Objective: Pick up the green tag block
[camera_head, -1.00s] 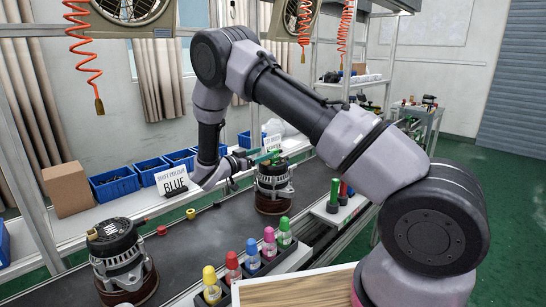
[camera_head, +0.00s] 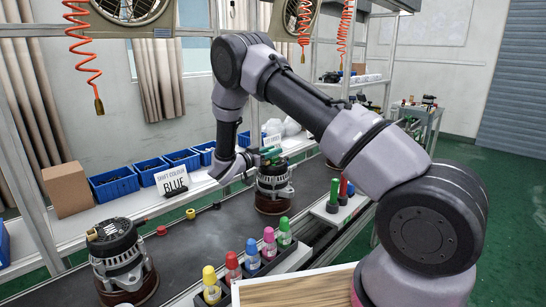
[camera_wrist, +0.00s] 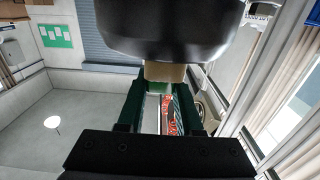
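The green tag block (camera_wrist: 158,88) shows small in the wrist view, between the far ends of my two dark green fingers. A tan post lies just beyond it, against a large dark rounded body. My gripper (camera_wrist: 158,100) has its fingers apart, one on each side of the block; whether they touch it is hard to tell. In the head view my gripper (camera_head: 270,155) is at the top of the middle alternator (camera_head: 273,187), coming in from the left. The block cannot be told apart from the green fingers there.
Another alternator (camera_head: 122,262) stands on the dark conveyor (camera_head: 200,245) at front left. Coloured bottles (camera_head: 269,243) stand in a rack in front. Blue bins (camera_head: 115,184) and a sign reading BLUE (camera_head: 172,181) line the back shelf. Small red and yellow pieces lie on the belt.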

